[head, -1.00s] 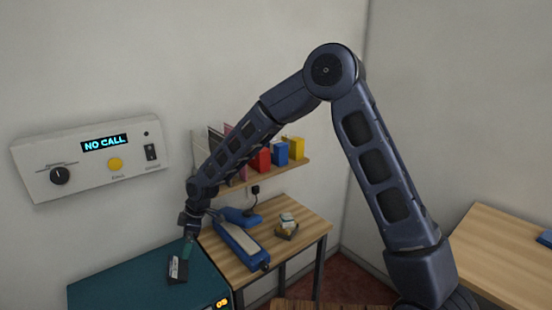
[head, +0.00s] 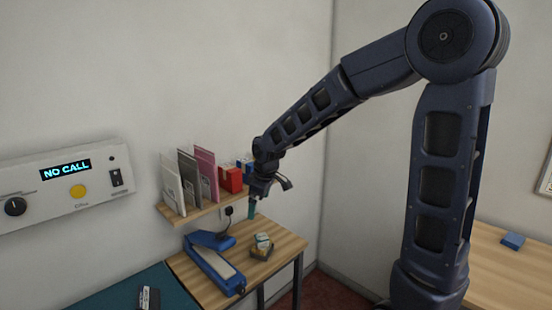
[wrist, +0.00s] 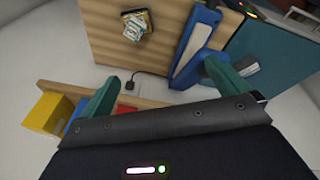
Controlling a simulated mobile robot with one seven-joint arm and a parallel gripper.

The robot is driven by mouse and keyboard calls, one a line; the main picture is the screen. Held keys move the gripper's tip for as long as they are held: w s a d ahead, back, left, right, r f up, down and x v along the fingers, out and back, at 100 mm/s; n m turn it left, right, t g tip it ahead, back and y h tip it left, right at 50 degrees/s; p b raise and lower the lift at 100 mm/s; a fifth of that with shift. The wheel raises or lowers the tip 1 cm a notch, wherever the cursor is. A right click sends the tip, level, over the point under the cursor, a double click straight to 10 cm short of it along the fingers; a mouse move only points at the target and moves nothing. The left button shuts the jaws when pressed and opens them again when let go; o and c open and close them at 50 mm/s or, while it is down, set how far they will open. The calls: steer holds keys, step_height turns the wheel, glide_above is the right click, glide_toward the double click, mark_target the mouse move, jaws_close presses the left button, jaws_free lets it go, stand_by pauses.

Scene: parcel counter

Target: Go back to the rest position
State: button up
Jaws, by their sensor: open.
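My gripper (head: 252,211) hangs from my raised arm, in front of the wall shelf and above the back of the small wooden table. In the wrist view my gripper (wrist: 160,88) shows its two green fingers wide apart, with nothing between them. It is apart from every object.
Below are the wooden table (head: 277,262), a blue device with a pale strip (head: 213,262) and a small dark tray (head: 262,254). The shelf (head: 200,211) holds folders and boxes. A dark item (head: 149,298) lies on the teal surface (head: 112,293). A "NO CALL" panel (head: 100,180) is left.

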steer(key=s+d+r+m+t+h, duration=0.1)
steer(key=s+d+r+m, duration=0.2)
steer(key=d, duration=0.6)
steer(key=d+r+m, duration=0.3)
steer(key=d+r, duration=0.2)
steer(key=d, duration=0.5)
steer(key=s+d+r+m+t+h, duration=0.1)
steer(key=s+d+m, duration=0.7)
steer(key=s+d, duration=0.5)
steer(key=shift+d+r, duration=0.4)
steer(key=shift+d, duration=0.35)
